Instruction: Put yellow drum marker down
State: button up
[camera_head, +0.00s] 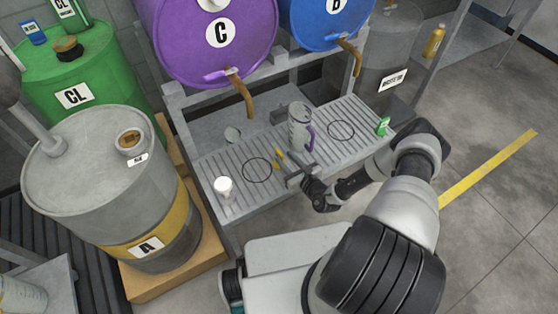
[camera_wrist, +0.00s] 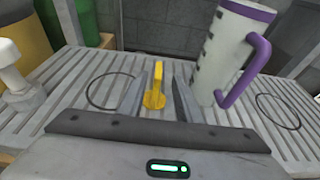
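The yellow drum marker (camera_head: 279,157) is on the slatted grey tray, between the two black circles. In the wrist view the marker (camera_wrist: 154,88) looks upright, and its lower end seems to touch the slats. My gripper (camera_wrist: 160,82) is open, with one finger on each side of the marker. A gap shows between the marker and the right finger. In the head view my gripper (camera_head: 288,170) is low over the tray, close in front of the marker. Whether the left finger touches the marker is hard to tell.
A jug with a purple handle (camera_head: 300,128) stands on the tray just right of the marker. A white cup-like item (camera_head: 223,187) is at the tray's left end and a small green item (camera_head: 382,126) at its right. Purple (camera_head: 205,55) and blue (camera_head: 318,22) drums with brown spouts overhang the tray.

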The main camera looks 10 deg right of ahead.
aim_at(279, 152)
jog(key=b+x, duration=0.1)
jog(key=x, duration=0.4)
jog(key=shift+a, duration=0.15)
jog(key=shift+c, duration=0.2)
grip_shut()
